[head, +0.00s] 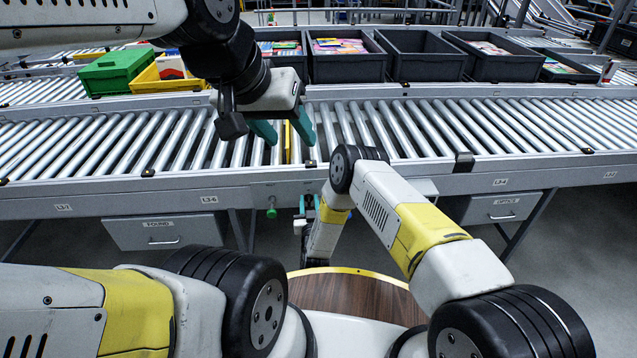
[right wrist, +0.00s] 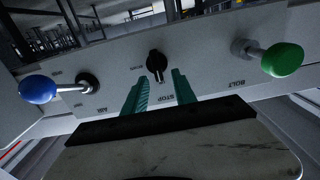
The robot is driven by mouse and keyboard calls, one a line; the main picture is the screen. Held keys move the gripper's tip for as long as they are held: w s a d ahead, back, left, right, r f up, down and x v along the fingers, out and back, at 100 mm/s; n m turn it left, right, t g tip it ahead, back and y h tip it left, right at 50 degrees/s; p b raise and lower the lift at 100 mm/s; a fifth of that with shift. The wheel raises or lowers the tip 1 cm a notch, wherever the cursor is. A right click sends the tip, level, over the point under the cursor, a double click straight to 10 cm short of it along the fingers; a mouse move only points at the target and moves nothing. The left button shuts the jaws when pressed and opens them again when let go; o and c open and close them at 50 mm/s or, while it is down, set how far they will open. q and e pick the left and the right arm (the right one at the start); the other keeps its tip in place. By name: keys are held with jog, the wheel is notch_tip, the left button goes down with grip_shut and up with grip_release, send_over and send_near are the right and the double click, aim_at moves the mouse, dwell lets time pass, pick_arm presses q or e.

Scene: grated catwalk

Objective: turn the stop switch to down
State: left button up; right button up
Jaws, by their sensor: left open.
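The stop switch (right wrist: 157,66) is a small black knob on a pale panel, with an upside-down STOP label beside it in the right wrist view. Its body lies roughly upright in that picture; which end is its pointer I cannot tell. My right gripper (right wrist: 161,77) is open, its teal fingers apart, with the knob between and just beyond the tips; contact does not show. In the head view my right gripper (head: 309,202) is at the conveyor's front edge, and the switch cannot be made out.
A green knob (right wrist: 282,59) marked BOLT and a blue knob (right wrist: 38,89) stick out on either side of the switch. The roller conveyor (head: 420,125) carries no boxes near me. Behind it stand a green bin (head: 113,70) and several dark crates. A round wooden top (head: 350,296) is below.

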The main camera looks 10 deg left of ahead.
jog(key=shift+w, duration=0.15)
grip_shut()
jog(key=shift+m, duration=0.3)
jog(key=m, duration=0.3)
jog(key=shift+w+d+f, duration=0.1)
jog(key=shift+d, duration=0.3)
jog(key=m, duration=0.4)
jog(key=shift+w+d+f, duration=0.1)
jog(key=shift+d+f, duration=0.05)
jog(key=shift+d, duration=0.1)
jog(key=m, duration=0.3)
jog(key=f+m, duration=0.1)
jog(key=m, duration=0.6)
jog(key=shift+d+f, duration=0.3)
jog(key=shift+d, duration=0.05)
jog(key=shift+m, duration=0.3)
